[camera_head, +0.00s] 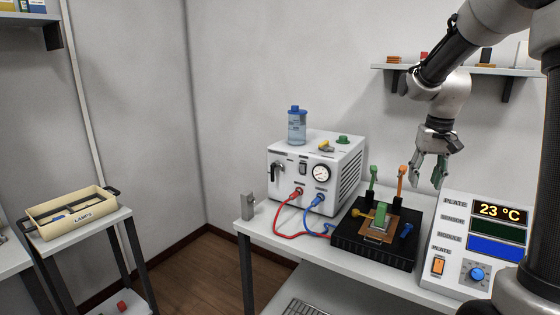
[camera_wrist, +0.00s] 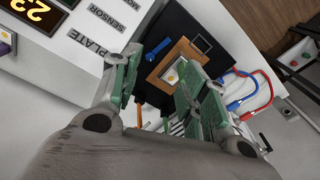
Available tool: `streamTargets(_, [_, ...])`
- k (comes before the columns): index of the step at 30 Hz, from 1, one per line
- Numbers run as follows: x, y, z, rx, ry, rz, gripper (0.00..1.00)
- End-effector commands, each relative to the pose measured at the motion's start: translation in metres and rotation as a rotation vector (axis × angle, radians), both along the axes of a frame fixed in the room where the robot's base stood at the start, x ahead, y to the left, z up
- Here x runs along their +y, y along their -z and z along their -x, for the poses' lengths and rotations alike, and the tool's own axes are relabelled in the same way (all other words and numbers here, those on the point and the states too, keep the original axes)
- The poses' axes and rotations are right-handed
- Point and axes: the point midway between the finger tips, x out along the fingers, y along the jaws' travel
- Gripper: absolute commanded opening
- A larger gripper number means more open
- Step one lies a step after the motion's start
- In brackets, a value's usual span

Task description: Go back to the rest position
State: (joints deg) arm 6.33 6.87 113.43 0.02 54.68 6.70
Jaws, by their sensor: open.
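My gripper (camera_head: 429,170) hangs from my arm at the upper right, above the back of the table. Its green-padded fingers are apart, with nothing between them. In the wrist view, my gripper (camera_wrist: 155,95) is open over the black plate fixture (camera_wrist: 180,30). The fixture also shows in the head view (camera_head: 350,240), below and left of my gripper. An orange-brown frame with a light square piece (camera_head: 378,222) sits on it, with a green clamp lever (camera_head: 373,175) and an orange one (camera_head: 401,175) standing upright behind.
The control box (camera_head: 485,240) reads 23 °C at right. A wall shelf (camera_head: 460,69) is behind my arm. A LAMPS tray (camera_head: 70,211) is far left.

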Motion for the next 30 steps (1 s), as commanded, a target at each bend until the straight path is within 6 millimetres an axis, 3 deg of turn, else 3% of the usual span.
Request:
streamTargets(1, [0.008, -0.020, 0.024, -0.033, -0.020, 0.004, 0.44])
streamTargets(6, [0.027, -0.054, 0.102, -0.119, -0.089, 0.016, 0.44])
streamTargets(12, [0.043, -0.061, 0.188, -0.214, -0.164, 0.030, 0.44])
streamTargets(15, [0.047, -0.056, 0.217, -0.251, -0.193, 0.035, 0.44])
streamTargets(21, [0.050, -0.046, 0.244, -0.284, -0.219, 0.040, 0.44])
streamTargets(30, [0.050, -0.045, 0.246, -0.285, -0.221, 0.041, 0.44])
